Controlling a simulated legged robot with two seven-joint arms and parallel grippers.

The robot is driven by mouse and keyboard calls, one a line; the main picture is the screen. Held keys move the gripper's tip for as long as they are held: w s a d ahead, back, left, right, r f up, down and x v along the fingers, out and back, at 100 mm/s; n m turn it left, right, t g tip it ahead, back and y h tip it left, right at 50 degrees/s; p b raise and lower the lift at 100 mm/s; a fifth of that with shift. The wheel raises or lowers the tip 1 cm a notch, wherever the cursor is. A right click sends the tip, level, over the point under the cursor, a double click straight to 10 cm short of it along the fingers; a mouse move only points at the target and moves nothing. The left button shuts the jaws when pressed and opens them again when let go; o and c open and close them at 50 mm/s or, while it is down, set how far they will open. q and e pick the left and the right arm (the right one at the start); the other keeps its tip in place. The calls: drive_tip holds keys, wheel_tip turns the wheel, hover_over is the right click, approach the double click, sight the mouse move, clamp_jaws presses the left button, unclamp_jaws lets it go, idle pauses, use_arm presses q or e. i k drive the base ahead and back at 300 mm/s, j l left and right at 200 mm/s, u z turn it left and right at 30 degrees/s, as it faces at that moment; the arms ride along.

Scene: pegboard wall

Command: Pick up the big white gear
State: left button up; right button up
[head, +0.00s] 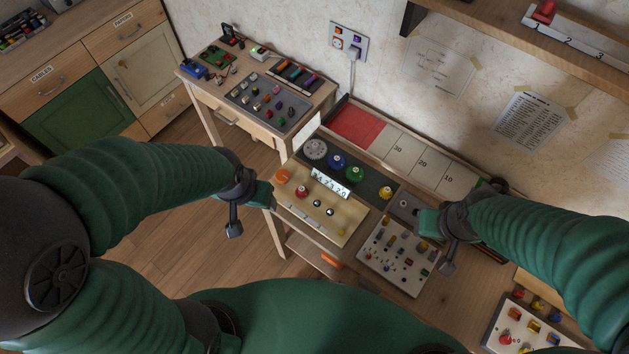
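A large pale grey-white round piece (315,149), which looks like the big white gear, sits at the upper left end of a dark panel (372,186) on the workbench. My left gripper (248,212) is open and empty, left of the bench and apart from the gear. My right gripper (439,246) is open and empty over the right part of the bench, near a white board of small parts (398,257), well away from the gear.
A yellow panel (330,222) with knobs lies in front of the dark panel. A numbered strip (425,163) runs along the wall behind. A side table (263,92) with a grey button board stands at the back left. A shelf (520,45) overhangs the upper right.

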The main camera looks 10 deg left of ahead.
sight(316, 148)
drive_tip(key=u, duration=1)
drive_tip(key=i+j+u, duration=0.15)
drive_tip(key=j+u, duration=0.3)
drive_tip(key=i+j+u, duration=0.15)
drive_tip(key=u, duration=0.25)
drive_tip(key=i+j+u, duration=0.25)
drive_tip(key=j+u, duration=0.2)
drive_tip(key=i+z, duration=0.4)
drive_tip(key=i+j+z, duration=0.2)
drive_tip(key=z, duration=0.15)
drive_tip(key=i+z, duration=0.1)
drive_tip(key=z, duration=0.35)
drive_tip(key=i+z, duration=0.1)
drive_tip(key=z, duration=0.35)
drive_tip(key=i+z, duration=0.1)
drive_tip(key=z, duration=0.75)
drive_tip(key=i+j+z, duration=0.15)
drive_tip(key=z, duration=0.3)
drive_tip(key=j+z, duration=0.1)
drive_tip(key=z, duration=0.35)
drive_tip(key=i+j+z, duration=0.1)
drive_tip(key=z, duration=0.4)
drive_tip(key=i+j+z, duration=0.25)
drive_tip(key=z, duration=0.2)
drive_tip(key=i+j+z, duration=0.1)
drive_tip(key=j+z, duration=0.15)
drive_tip(key=z, duration=0.25)
